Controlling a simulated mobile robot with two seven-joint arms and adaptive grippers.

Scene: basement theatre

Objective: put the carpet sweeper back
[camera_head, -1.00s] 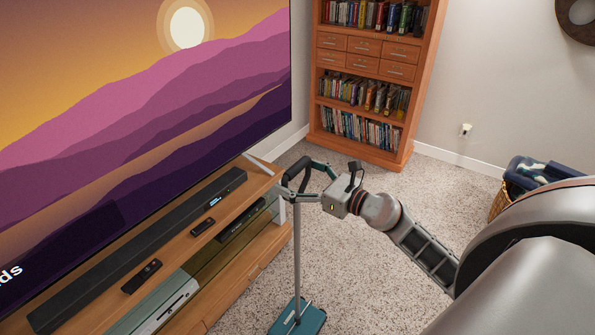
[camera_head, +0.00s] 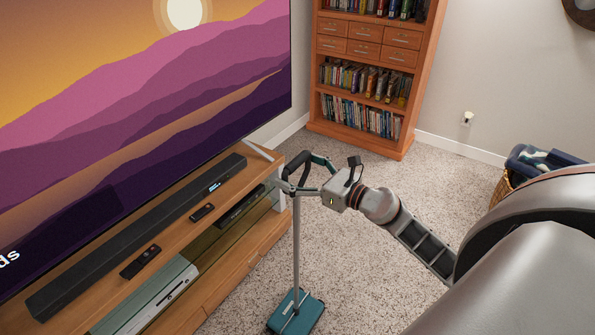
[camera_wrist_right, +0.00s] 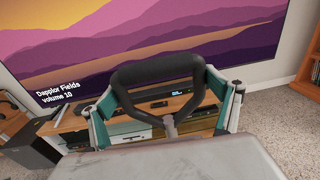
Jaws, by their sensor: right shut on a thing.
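The carpet sweeper stands upright on the carpet beside the TV cabinet. Its teal head (camera_head: 297,312) rests on the floor at the bottom of the head view, and its thin grey pole (camera_head: 296,240) rises to a black loop handle (camera_head: 294,172). My right gripper (camera_head: 300,190) is shut on the sweeper at the top of the pole, just under the loop. In the right wrist view the black loop handle (camera_wrist_right: 165,72) stands between the two teal-padded fingers. My left gripper is in neither view.
The wooden TV cabinet (camera_head: 250,262) with a soundbar (camera_head: 150,235) and remotes runs along the left, close to the sweeper. A bookcase (camera_head: 367,60) stands at the back. A basket with a blue blanket (camera_head: 540,160) is at the right. Open carpet (camera_head: 370,270) lies between.

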